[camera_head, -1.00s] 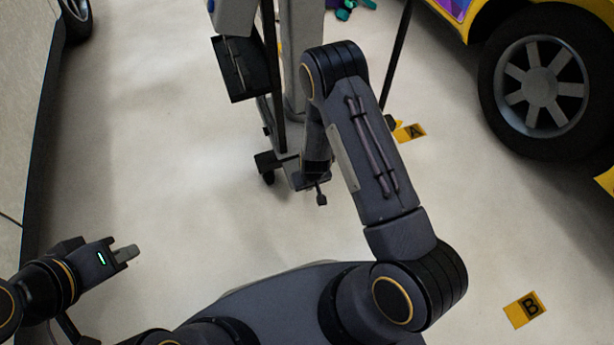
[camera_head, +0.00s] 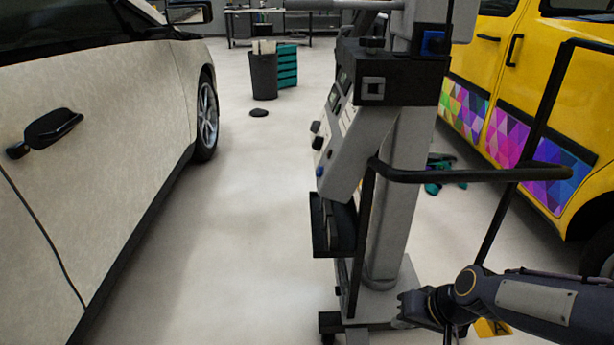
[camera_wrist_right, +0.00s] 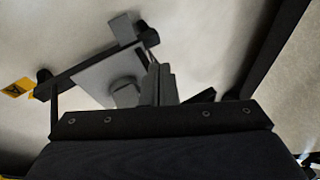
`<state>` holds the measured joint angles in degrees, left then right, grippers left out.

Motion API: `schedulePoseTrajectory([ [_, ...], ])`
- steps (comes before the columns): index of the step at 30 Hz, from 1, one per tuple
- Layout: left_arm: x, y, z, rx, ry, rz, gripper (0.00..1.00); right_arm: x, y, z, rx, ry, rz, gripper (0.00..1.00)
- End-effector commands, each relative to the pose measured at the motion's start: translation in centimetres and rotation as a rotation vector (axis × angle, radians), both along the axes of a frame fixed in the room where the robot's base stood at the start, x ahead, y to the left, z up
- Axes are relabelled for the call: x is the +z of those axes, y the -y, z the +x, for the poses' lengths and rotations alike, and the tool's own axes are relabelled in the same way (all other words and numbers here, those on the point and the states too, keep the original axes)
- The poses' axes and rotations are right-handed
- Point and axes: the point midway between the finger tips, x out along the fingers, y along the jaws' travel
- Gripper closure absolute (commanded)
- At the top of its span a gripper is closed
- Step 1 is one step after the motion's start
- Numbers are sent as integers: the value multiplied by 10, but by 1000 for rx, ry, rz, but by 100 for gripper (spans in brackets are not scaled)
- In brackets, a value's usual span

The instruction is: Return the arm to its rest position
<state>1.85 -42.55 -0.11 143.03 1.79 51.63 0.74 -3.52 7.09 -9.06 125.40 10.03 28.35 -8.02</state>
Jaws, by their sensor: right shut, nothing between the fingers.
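My right arm (camera_head: 530,300) reaches in from the lower right of the head view, bent at a joint with a thin yellow ring. My right gripper (camera_head: 406,312) is at its end, low beside the foot of the grey machine stand (camera_head: 402,210); I cannot tell whether they touch. In the right wrist view the fingers of the right gripper (camera_wrist_right: 158,84) are together with nothing between them. The stand's base (camera_wrist_right: 105,75) shows behind them on the floor. My left gripper is out of view.
A white car (camera_head: 90,150) lines the left side. A yellow vehicle (camera_head: 490,70) with colourful wrap stands at right. A black handlebar (camera_head: 470,175) sticks out from the stand. A bin (camera_head: 264,76) and teal drawers (camera_head: 287,66) stand far back. Floor is clear between car and stand.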

Motion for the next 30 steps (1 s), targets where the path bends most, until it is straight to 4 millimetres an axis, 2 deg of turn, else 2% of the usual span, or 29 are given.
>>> schedulePoseTrajectory([
  [1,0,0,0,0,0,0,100,22,4,-17,-6,29,13,100],
  [3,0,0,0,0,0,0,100,42,6,-41,-3,52,23,100],
  [6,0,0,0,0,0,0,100,62,8,-74,-2,78,25,100],
  [9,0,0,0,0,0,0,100,72,10,-100,-4,97,17,100],
  [15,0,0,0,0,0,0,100,80,11,-139,-14,126,-9,100],
  [20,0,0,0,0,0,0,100,80,12,-165,-28,145,-34,100],
  [22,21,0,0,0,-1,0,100,100,12,-167,-28,141,-37,100],
  [30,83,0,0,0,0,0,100,162,12,-166,-27,141,-36,100],
])
